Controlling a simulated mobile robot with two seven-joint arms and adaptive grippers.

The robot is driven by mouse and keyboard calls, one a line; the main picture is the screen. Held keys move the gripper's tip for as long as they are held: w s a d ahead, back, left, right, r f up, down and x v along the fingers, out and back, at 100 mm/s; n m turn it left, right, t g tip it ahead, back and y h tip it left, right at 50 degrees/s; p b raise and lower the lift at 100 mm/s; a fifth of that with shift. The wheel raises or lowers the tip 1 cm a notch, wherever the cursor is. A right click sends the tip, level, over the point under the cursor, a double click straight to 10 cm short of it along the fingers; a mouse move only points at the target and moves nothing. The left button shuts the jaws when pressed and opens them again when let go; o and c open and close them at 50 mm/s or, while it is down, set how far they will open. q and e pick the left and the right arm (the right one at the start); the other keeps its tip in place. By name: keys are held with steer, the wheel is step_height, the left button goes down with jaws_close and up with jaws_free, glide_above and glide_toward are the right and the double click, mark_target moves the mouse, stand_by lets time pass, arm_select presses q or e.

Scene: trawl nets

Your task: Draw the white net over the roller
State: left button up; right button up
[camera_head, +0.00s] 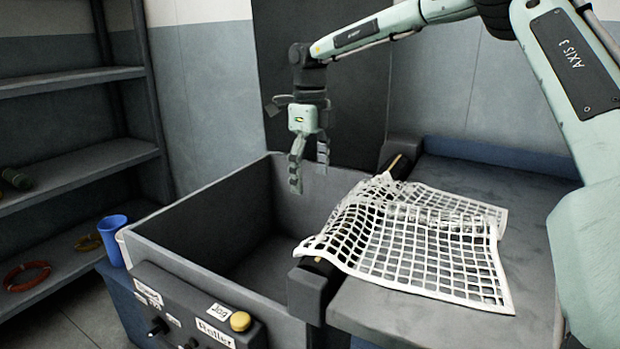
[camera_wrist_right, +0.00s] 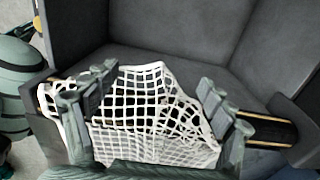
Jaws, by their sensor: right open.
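The white net (camera_head: 405,215) lies rumpled on the grey table, and its left part lies across the dark roller (camera_head: 396,168). The roller shows at its far end and near end; the net covers its middle. In the right wrist view the net (camera_wrist_right: 150,100) spans the roller (camera_wrist_right: 265,130), with its edge just past it on the bin side. My right gripper (camera_head: 309,178) is open and empty, pointing down above the bin, left of the roller and apart from the net in the head view. My left gripper is not in view.
The deep grey bin (camera_head: 185,262) is left of the roller and looks empty where seen. Its front has a control panel with a yellow button (camera_head: 240,321). A blue cup (camera_head: 113,238) stands by the bin's left corner. Shelves (camera_head: 80,160) stand at the left. The grey table (camera_head: 375,322) is right of the roller.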

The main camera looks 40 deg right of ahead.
step_height(320, 180, up, 11)
steer(key=shift+r, duration=0.2)
